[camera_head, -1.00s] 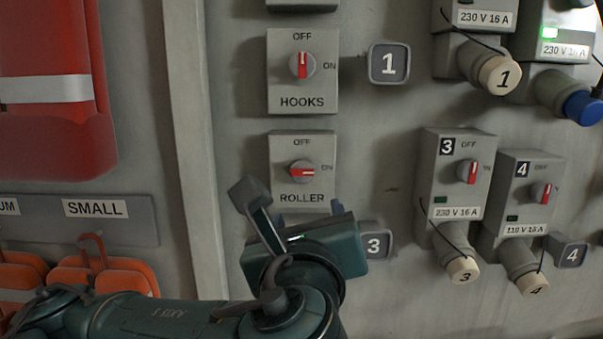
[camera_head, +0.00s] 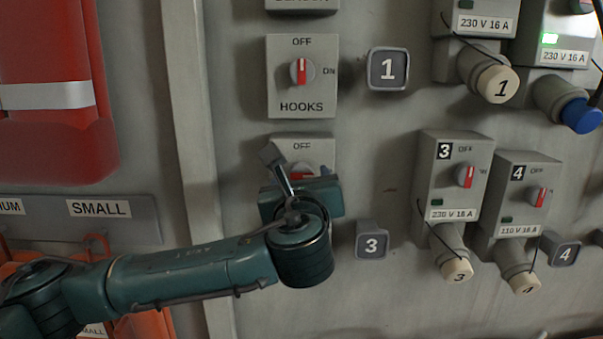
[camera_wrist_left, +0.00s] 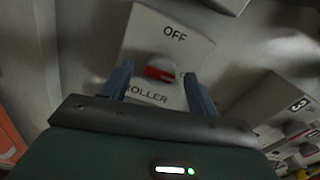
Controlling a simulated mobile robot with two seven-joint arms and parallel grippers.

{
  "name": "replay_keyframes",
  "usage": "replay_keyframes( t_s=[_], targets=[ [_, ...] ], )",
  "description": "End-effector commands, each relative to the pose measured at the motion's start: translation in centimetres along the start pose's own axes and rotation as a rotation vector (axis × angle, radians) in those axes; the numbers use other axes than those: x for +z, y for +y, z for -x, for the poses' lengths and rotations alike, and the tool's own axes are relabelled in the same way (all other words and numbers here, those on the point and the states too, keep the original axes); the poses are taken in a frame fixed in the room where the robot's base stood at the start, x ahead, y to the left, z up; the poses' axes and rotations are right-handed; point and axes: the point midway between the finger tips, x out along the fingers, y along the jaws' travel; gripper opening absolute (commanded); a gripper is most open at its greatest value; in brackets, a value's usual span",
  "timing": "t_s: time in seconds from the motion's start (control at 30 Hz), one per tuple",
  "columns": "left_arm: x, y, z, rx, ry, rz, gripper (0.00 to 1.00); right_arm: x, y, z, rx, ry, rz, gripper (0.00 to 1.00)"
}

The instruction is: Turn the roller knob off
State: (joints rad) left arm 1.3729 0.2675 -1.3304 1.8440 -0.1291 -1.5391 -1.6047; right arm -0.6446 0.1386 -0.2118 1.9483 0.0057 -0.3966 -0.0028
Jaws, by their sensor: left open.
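The roller switch box (camera_head: 302,146) is on the wall, with its lower part hidden by my left gripper (camera_head: 297,168) in the head view. Its knob (camera_head: 312,169) shows only partly there. In the left wrist view the box (camera_wrist_left: 190,45) carries the words OFF and ROLLER. The knob's red pointer (camera_wrist_left: 160,73) lies sideways there, not toward OFF at the top. My left gripper (camera_wrist_left: 158,70) is open, its two fingers on either side of the knob in that view, with gaps visible. I cannot tell how near the fingertips are to the panel. My right gripper is not in view.
The hooks switch (camera_head: 302,95) is just above, its red pointer up. Number plates 1 (camera_head: 388,69) and 3 (camera_head: 372,240) and socket boxes (camera_head: 455,180) stand out to the right. A wall rib (camera_head: 188,130) runs down at left.

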Motion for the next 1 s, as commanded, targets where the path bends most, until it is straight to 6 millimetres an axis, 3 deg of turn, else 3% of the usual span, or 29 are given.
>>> replay_keyframes(
  t_s=[0.3,0.83,1.0],
  targets=[
    [-0.01,-0.02,-0.33,-0.001,-0.001,0.001,0.59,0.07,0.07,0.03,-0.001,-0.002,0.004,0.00],
    [0.01,-0.02,-0.30,-0.001,-0.001,0.001,0.17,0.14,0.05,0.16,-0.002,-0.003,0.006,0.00],
    [-0.02,-0.01,-0.30,-0.001,0.000,0.006,0.15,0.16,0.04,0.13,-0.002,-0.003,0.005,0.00]
  ],
)
